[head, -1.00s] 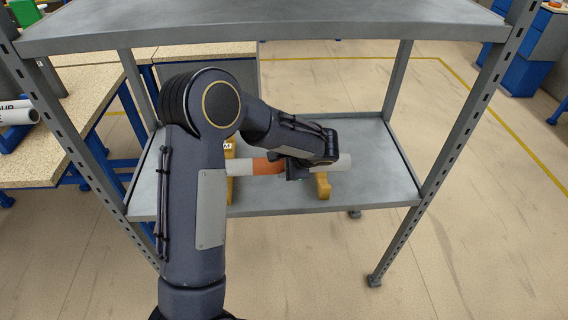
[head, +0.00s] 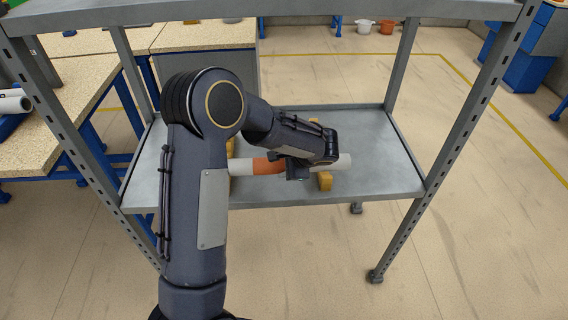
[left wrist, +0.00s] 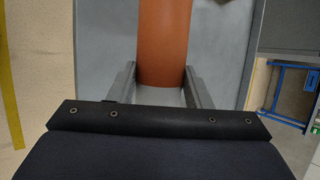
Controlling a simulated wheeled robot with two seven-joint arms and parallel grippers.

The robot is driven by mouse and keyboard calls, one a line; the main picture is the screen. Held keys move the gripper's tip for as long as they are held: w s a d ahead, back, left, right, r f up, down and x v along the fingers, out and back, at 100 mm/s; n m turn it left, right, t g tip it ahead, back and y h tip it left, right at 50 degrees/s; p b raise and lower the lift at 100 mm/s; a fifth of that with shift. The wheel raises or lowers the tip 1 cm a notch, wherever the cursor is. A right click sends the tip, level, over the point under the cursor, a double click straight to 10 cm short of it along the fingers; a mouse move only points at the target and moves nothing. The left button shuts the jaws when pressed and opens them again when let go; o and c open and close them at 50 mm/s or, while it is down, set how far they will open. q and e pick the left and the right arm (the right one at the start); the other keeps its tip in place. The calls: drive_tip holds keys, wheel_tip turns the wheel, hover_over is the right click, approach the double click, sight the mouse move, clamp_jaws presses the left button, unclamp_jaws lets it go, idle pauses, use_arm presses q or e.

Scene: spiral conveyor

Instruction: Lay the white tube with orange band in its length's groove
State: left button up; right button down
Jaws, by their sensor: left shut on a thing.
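The white tube with orange band (head: 268,166) lies roughly level across the shelf's lower deck in the head view. My left gripper (head: 298,171) is shut on it, just right of the orange band. In the left wrist view the tube (left wrist: 162,45) runs between the two fingers of my left gripper (left wrist: 160,94). A yellow grooved block (head: 324,181) is under the tube's right part, and another yellow block (head: 230,149) shows beside my arm, which partly hides it. I cannot tell whether the tube touches the blocks. My right gripper is not in view.
The grey lower deck (head: 375,150) has a raised rim and is bare on the right. The upper shelf (head: 290,12) and grey posts (head: 452,135) frame the space around my arm. A wooden-topped bench (head: 60,120) with a white tube (head: 14,104) is at left.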

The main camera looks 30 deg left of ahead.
use_arm(q)
drive_tip(key=shift+f+b, duration=0.7)
drive_tip(key=shift+f, duration=0.05)
drive_tip(key=o, duration=1.1)
drive_tip(key=shift+d+r, duration=0.1)
drive_tip(key=shift+r, duration=0.05)
drive_tip(key=v, duration=0.7)
drive_tip(key=shift+s+d+r, duration=0.1)
drive_tip(key=shift+d+r, duration=0.05)
drive_tip(key=shift+r, duration=0.1)
